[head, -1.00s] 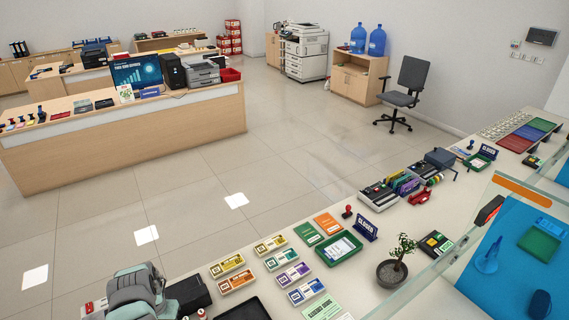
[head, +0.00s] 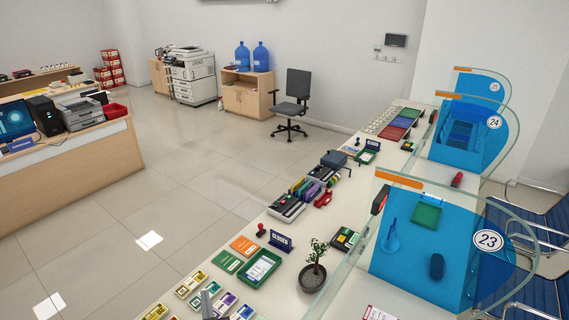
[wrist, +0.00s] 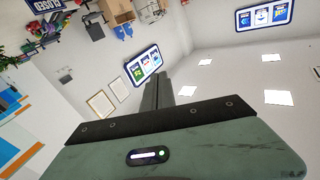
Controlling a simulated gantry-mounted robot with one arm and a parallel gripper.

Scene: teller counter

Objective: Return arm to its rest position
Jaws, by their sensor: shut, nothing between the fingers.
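My gripper (wrist: 160,78) shows in the wrist view, its dark fingers together with nothing between them. Beyond the fingertips are a pale wall with framed posters (wrist: 143,67) and a ceiling with bright light panels. The gripper touches nothing that I can see. The rest of my arm is out of that view.
The counter holds banknote bundles (head: 190,284), a green tray (head: 262,266), a CLOSED sign (head: 281,241), a potted plant (head: 314,272) and a cash drawer (head: 287,207). A glass screen (head: 372,215) runs along its right side. The tiled floor to the left is open.

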